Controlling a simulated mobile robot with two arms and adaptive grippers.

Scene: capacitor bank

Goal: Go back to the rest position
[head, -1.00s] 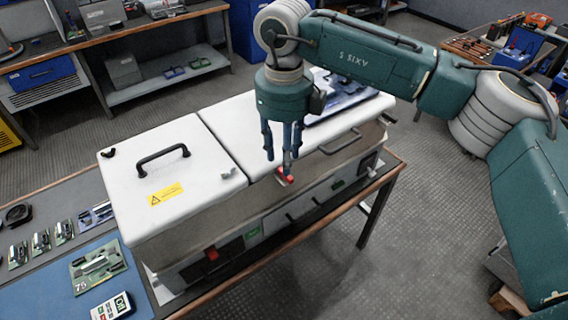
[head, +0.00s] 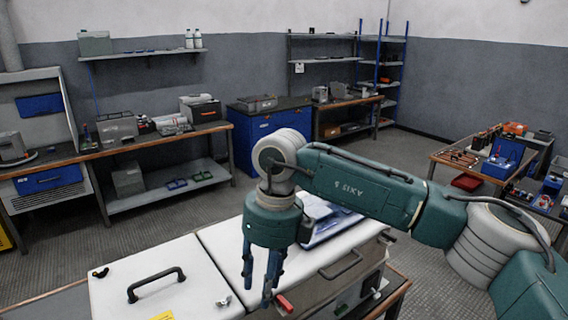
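My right gripper (head: 258,283) hangs fingers-down from the teal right arm, above the front edge of the white-topped capacitor bank cabinet (head: 215,250). Its two blue fingers are apart, and I see nothing between them. A red lever (head: 285,304) on the cabinet shows just beside the right fingertip; I cannot tell whether they touch. The closed lid (head: 140,290) with a black handle (head: 156,284) lies at the left of the cabinet. My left gripper is not in view.
A blue tray (head: 325,225) lies on the cabinet behind my gripper. A workbench (head: 150,140) runs along the back left, with a blue cabinet (head: 262,133) beside it. A tool table (head: 475,165) stands at the right. The floor between is open.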

